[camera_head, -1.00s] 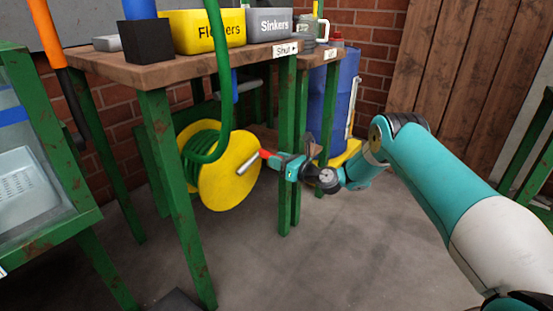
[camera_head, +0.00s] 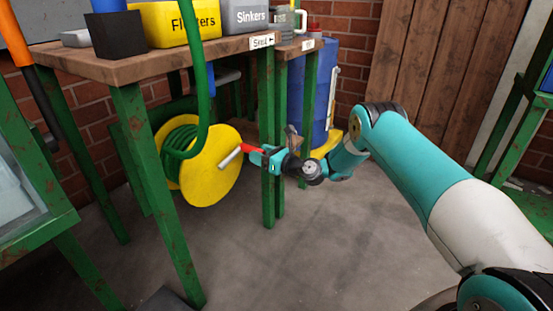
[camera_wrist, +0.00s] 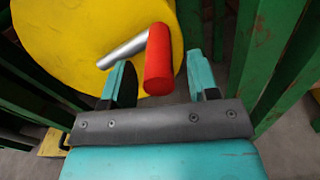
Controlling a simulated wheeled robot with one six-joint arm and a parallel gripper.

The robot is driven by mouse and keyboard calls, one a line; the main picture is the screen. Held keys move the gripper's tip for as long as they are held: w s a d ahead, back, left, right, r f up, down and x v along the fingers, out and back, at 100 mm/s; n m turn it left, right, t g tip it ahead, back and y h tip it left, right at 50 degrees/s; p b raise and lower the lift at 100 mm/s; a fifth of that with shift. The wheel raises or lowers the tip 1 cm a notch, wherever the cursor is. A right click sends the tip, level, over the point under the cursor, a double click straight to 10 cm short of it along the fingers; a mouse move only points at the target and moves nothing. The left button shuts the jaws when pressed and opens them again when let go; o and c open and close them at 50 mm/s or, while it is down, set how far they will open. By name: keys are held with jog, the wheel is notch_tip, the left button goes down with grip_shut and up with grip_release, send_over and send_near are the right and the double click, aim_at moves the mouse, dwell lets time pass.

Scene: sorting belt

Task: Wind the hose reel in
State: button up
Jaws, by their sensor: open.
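The hose reel (camera_head: 212,178) is a yellow disc with green hose wound behind it, under the wooden bench. The reel also shows in the wrist view (camera_wrist: 75,45). Its crank has a silver arm (camera_head: 231,158) and a red handle (camera_wrist: 158,62). The green hose (camera_head: 201,85) runs up from the reel past the bench edge. My gripper (camera_head: 250,155) is at the reel's right side, beside the crank. In the wrist view its teal fingers (camera_wrist: 160,85) are open, with the red handle between them and the crank arm crossing toward the left finger. Whether a finger touches the handle I cannot tell.
Green bench legs (camera_head: 268,145) stand close beside my gripper, and another leg (camera_head: 160,200) is left of the reel. The bench top (camera_head: 150,62) bears yellow (camera_head: 187,27) and grey (camera_head: 243,17) bins. A blue barrel (camera_head: 322,95) stands behind. The floor in front (camera_head: 300,250) is clear.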

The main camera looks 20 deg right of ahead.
jog(key=b+v, duration=1.6)
jog(key=v, duration=0.1)
jog(key=shift+b, duration=0.3)
jog(key=shift+r, duration=0.1)
dwell(0.6)
